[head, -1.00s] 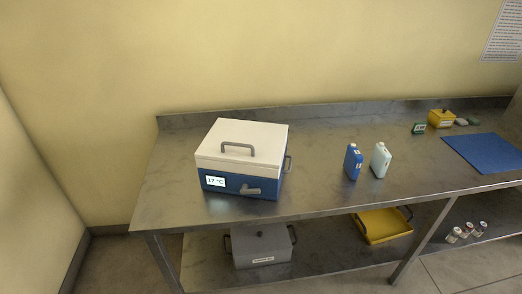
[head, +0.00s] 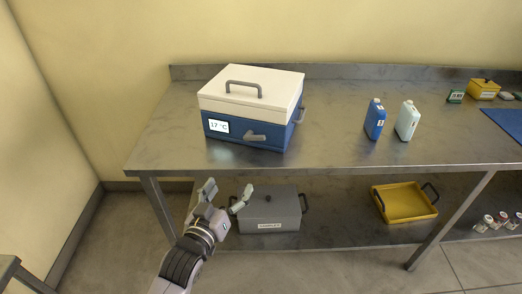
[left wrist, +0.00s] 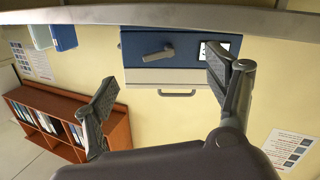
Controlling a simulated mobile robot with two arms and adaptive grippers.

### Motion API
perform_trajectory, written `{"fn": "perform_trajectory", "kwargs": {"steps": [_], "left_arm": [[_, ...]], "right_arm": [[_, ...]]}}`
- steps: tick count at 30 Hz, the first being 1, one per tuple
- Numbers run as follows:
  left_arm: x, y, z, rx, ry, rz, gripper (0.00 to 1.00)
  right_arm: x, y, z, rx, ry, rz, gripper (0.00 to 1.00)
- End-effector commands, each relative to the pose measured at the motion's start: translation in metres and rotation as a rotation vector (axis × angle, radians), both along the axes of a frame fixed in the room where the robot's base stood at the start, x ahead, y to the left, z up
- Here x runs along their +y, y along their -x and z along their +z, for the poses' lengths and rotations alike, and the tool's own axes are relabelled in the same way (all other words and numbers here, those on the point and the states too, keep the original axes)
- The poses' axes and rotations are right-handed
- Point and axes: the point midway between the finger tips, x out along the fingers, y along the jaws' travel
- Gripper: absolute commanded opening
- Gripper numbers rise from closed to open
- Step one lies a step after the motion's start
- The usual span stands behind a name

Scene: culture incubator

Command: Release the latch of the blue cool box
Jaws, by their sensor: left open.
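The blue cool box (head: 240,133) stands on the steel table, with a white lid (head: 252,88) that is down and a grey handle on top. Its grey latch (head: 256,136) is on the front face, right of a display reading 17 °C (head: 219,126). In the left wrist view the box appears upside down, with the latch (left wrist: 158,54) beyond the fingers. My left gripper (head: 226,193) is open and empty, below and in front of the table edge, apart from the box. My right gripper is in neither view.
The steel table (head: 330,150) has its front edge between my left gripper and the box. A blue bottle (head: 374,120) and a pale bottle (head: 407,121) stand to the right. A grey box (head: 268,210) and yellow tray (head: 405,203) are on the lower shelf.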

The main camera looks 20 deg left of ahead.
Motion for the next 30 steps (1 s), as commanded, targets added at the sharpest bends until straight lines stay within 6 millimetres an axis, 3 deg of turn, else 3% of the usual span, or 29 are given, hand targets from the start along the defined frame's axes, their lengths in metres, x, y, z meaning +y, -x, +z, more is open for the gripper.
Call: {"fn": "perform_trajectory", "kwargs": {"steps": [4, 11, 30], "left_arm": [[0.001, 0.004, 0.030, -0.067, 0.017, 0.002, 0.78], [0.000, -0.016, 0.036, -0.077, 0.021, 0.002, 0.78], [-0.009, -0.145, 0.035, -0.074, 0.019, 0.001, 0.78]], "right_arm": [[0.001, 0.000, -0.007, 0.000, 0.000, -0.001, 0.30], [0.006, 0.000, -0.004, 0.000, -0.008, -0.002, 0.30], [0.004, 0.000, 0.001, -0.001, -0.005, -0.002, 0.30]]}}
